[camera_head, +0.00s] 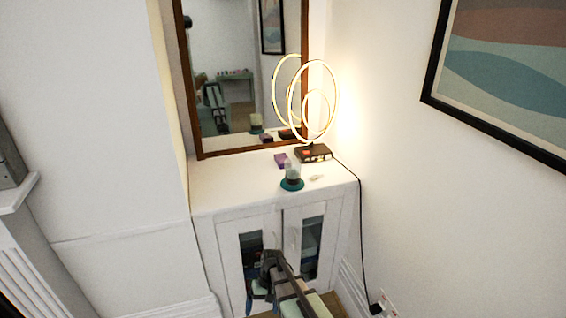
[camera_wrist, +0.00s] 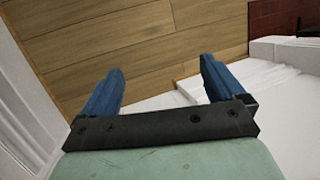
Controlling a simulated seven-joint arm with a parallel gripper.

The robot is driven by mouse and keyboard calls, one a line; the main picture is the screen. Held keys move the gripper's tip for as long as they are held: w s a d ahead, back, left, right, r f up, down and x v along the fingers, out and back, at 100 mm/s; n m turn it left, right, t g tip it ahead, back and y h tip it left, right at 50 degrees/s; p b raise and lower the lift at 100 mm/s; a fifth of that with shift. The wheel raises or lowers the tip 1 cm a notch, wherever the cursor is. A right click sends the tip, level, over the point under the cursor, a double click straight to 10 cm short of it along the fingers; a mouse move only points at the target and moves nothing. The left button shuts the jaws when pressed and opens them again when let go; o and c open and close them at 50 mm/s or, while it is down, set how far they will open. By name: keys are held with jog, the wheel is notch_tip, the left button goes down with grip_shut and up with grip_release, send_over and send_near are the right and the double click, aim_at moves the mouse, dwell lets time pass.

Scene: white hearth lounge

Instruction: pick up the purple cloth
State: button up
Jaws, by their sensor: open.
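The purple cloth (camera_head: 281,160) is a small folded-looking purple piece on top of the white cabinet (camera_head: 230,190), near the mirror. It lies to the left of the lamp's dark base. My gripper (camera_head: 258,292) is in front of the cabinet doors, below the level of the cabinet top and well apart from the cloth. In the wrist view my gripper (camera_wrist: 158,85) shows two blue fingers spread apart with nothing between them. The wrist view shows wooden floor and white surfaces; the cloth is not in it.
A candle-like jar on a teal dish (camera_head: 292,184) stands in front of the cloth, with a small pale item (camera_head: 317,177) beside it. A lit ring lamp (camera_head: 313,105) stands behind right. A framed mirror (camera_head: 235,80) rises at the cabinet's back. A cord (camera_head: 361,230) hangs at right.

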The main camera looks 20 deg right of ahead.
jog(key=w+a+r+n+t+y, duration=0.1)
jog(key=w+r, duration=0.7)
jog(key=r, duration=0.4)
jog(key=w+a+r+t+y, duration=0.1)
jog(key=w+r, duration=0.8)
jog(key=r, duration=0.2)
jog(key=w+a+r+n+t+y, duration=0.1)
jog(key=w+r+t, duration=0.1)
jog(key=w+r, duration=0.8)
notch_tip(320, 180, up, 11)
jog(key=m+g+h, duration=0.1)
jog(key=m+h, duration=0.1)
jog(key=h, duration=0.4)
send_over(283, 158)
notch_tip(283, 158, down, 13)
jog(key=shift+f, duration=0.15)
jog(key=shift+c, duration=0.3)
